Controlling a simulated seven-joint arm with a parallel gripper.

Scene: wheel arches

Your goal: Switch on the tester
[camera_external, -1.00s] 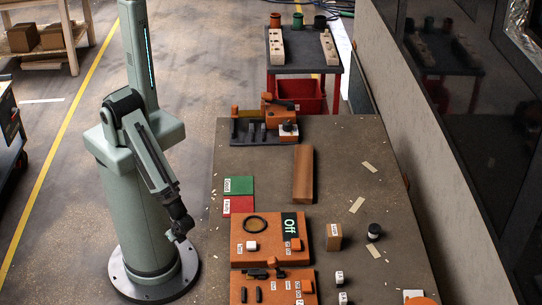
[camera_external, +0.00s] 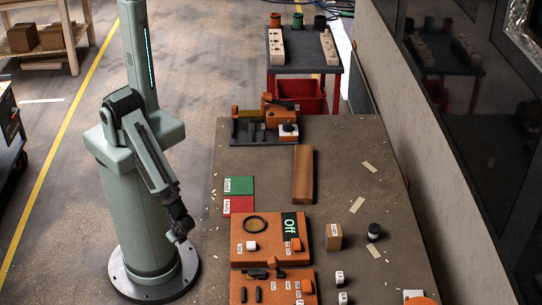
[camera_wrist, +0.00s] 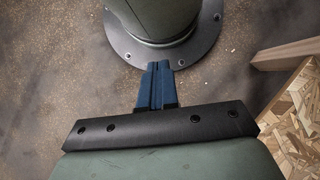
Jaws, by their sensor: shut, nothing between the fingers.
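The tester is an orange box (camera_external: 262,258) on the near part of the table. Its dark display (camera_external: 290,226) reads "Off" in green letters. A dark ring (camera_external: 255,224) and a white button or block (camera_external: 251,245) are on its top left. A small orange switch-like part (camera_external: 294,244) with a white label sits below the display. My gripper (camera_external: 179,238) hangs left of the table, beside my base and apart from the tester. The wrist view shows its blue fingers (camera_wrist: 157,85) together and empty above the floor. The tester is not in the wrist view.
A second orange unit (camera_external: 282,274) stands in front of the tester. Green (camera_external: 238,185) and red (camera_external: 238,205) pads lie behind it. A wooden bar (camera_external: 303,175), a small brown block (camera_external: 334,236) and a black-topped cylinder (camera_external: 374,232) stand nearby. The table's left edge lies between my gripper and the tester.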

